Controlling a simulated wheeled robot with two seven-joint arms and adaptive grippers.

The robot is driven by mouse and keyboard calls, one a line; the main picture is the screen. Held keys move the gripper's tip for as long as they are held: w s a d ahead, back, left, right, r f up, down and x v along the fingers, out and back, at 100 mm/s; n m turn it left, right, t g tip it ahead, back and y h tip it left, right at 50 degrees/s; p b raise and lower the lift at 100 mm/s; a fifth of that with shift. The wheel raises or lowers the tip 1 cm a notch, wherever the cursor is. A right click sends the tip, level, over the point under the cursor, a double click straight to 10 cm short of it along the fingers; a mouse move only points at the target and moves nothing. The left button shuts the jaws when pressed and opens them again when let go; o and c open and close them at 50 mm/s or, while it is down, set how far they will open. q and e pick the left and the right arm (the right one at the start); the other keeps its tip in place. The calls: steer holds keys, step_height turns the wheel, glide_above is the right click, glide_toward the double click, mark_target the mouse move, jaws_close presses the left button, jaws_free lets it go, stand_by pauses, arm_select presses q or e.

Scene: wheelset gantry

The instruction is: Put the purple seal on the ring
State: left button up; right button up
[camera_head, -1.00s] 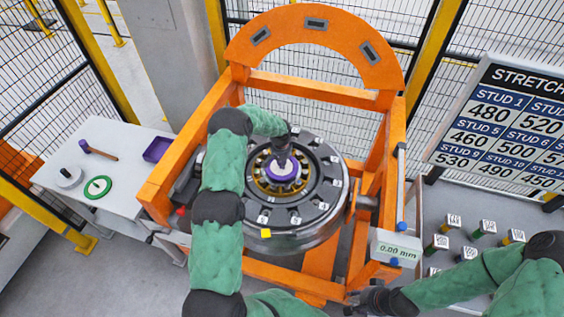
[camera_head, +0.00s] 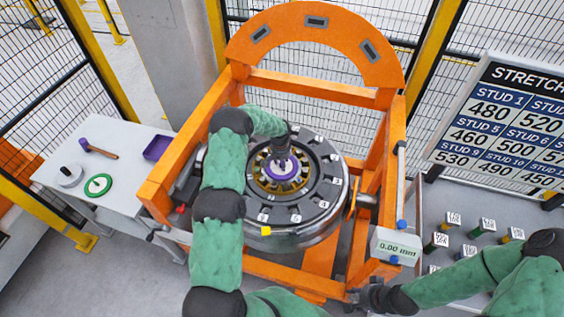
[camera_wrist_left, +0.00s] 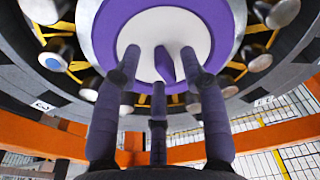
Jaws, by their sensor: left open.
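The purple seal (camera_head: 284,178) shows as a purple band around a white middle at the centre of the wheel. In the left wrist view the seal (camera_wrist_left: 216,22) lies at or against a grey ring (camera_wrist_left: 105,38); I cannot tell whether it is fully seated. My left gripper (camera_head: 282,163) is open over the seal. In the left wrist view its fingers (camera_wrist_left: 160,65) are spread in front of the white middle, with a small purple knob between them. Contact is unclear. My right gripper (camera_head: 360,299) is low at the gantry's right front; its jaws are too small to read.
The orange gantry (camera_head: 180,150) surrounds the wheel (camera_head: 318,222). A white table (camera_head: 125,190) at left bears a hammer (camera_head: 104,152), a green ring (camera_head: 98,186), a grey round part (camera_head: 69,177) and a purple tray (camera_head: 158,147). Several labelled studs (camera_head: 483,229) stand at right.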

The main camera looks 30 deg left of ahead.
mark_target(281, 169)
arm_select(q)
steer(key=shift+r, duration=0.5)
step_height(281, 169, up, 11)
steer(key=s+b, duration=0.1)
steer(key=b, duration=0.1)
steer(key=shift+s+d+b, duration=0.15)
steer(key=shift+s+b, duration=0.05)
steer(key=shift+b, duration=0.1)
